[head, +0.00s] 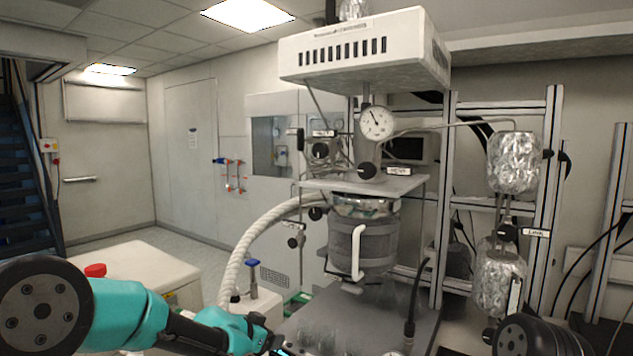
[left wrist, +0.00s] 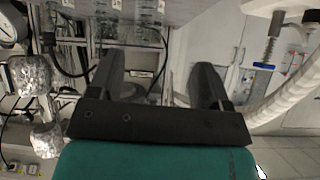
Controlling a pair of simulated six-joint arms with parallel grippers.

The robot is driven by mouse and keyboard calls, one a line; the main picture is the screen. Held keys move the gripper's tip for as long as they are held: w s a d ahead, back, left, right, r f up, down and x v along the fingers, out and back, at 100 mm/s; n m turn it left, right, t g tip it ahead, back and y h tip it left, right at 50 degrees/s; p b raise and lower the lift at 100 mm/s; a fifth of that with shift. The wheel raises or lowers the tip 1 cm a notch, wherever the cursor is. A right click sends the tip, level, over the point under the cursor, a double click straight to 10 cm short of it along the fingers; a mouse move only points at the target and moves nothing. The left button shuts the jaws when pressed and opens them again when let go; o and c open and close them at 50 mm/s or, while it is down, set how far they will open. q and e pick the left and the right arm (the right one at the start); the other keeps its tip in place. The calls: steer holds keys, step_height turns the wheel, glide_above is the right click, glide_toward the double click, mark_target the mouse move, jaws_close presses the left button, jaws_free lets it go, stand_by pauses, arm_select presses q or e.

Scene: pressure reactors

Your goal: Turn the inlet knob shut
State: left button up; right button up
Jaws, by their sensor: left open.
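The reactor (head: 362,240) stands upright on the bench, with a white hose at its left side. Black knobs sit around it: one at upper left (head: 320,150), one below the gauge (head: 367,170), and two at lower left (head: 316,213) (head: 292,242). White tags hang near several knobs, but their print is too small for me to tell which is the inlet. My left gripper (left wrist: 155,85) is open with nothing between its fingers. In the head view it is mostly cut off at the bottom edge, below and left of the reactor, apart from every knob. My right gripper is out of view.
A round pressure gauge (head: 376,122) sits above the reactor, under a white box (head: 365,50). Foil-wrapped vessels (head: 513,162) hang on the metal frame at right, with another black knob (head: 507,232). A blue-topped valve (head: 253,265) stands left. Glassware stands at the bench front.

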arm_select(q)
steer(key=w+d+r+m+t+h, duration=0.1)
steer(key=d+r+m+t+h, duration=0.2)
steer(key=r, duration=2.1)
steer(key=s+r+m+t, duration=0.1)
steer(key=s+r+m, duration=0.1)
steer(key=r, duration=0.9)
steer(key=s+d+r+m+t, duration=0.1)
steer(key=s+r, duration=0.3)
steer(key=r, duration=0.7)
steer(key=shift+r+m+t, duration=0.25)
steer(key=shift+m+t, duration=0.25)
steer(key=shift+m, duration=0.4)
steer(key=shift+d, duration=0.15)
